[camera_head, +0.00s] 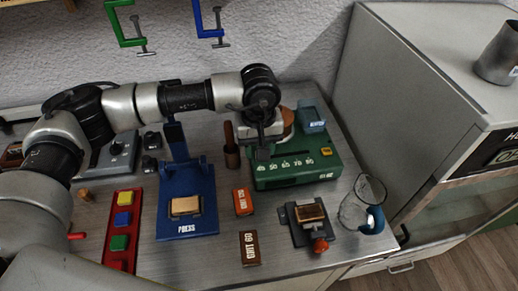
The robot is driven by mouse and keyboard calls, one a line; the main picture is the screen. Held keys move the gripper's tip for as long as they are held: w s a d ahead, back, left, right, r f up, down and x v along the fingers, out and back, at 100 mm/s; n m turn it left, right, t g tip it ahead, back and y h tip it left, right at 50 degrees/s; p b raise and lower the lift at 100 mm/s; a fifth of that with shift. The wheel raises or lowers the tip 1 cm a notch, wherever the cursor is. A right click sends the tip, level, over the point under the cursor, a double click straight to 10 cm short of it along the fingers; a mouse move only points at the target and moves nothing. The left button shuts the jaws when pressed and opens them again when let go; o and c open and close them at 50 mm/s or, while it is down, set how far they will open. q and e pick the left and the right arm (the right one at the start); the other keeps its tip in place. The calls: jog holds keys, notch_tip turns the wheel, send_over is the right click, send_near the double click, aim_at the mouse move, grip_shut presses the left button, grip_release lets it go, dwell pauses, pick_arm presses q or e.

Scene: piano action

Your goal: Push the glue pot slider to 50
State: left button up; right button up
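The glue pot (300,177) is a green box at the back middle of the bench, with a row of white numbers along its sloping front and a small yellow-orange button (326,152) at the right. My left arm comes in from the left, and its dark gripper (263,152) points down over the left end of the number row. The gripper hides that end of the scale, and I cannot make out the slider knob. I cannot tell whether the fingers touch it or are open or shut. My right gripper is not in view.
A blue press (188,212) stands left of the glue pot, and a red tray with coloured blocks (120,242) further left. Small orange and brown grit blocks (249,246), a dark fixture (301,236) and a glass jug (353,212) stand in front. A grey cabinet (400,75) rises at right.

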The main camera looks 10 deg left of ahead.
pick_arm(q)
jog(key=shift+f, duration=1.15)
grip_shut()
